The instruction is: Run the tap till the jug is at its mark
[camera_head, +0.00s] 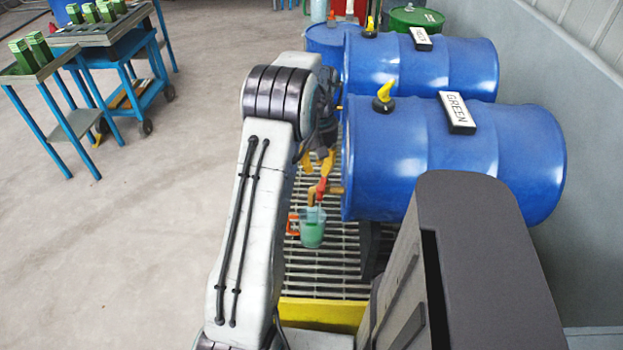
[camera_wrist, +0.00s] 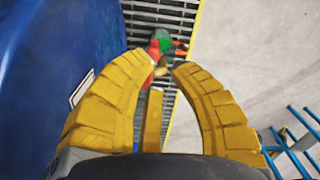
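A small clear jug (camera_head: 312,231) with an orange handle stands on the grating below the front barrel's tap. Green shows in its lower part; its upper part looks paler. I cannot make out its mark or whether a stream is running. The tap (camera_head: 321,187) has red and brass-coloured parts and sticks out from the nearest blue barrel (camera_head: 460,160), labelled GREEN. In the wrist view, the tap (camera_wrist: 152,75) shows between and just beyond my yellow fingertips (camera_wrist: 162,65), with the green-filled jug (camera_wrist: 161,40) beyond it. My gripper is open, with its fingers spread apart.
A second blue barrel (camera_head: 420,68) lies behind the first. A metal grating (camera_head: 325,265) with a yellow edge (camera_head: 322,312) lies beneath the jug. Blue-legged tables (camera_head: 60,125) with green items stand at the left. The floor between is clear.

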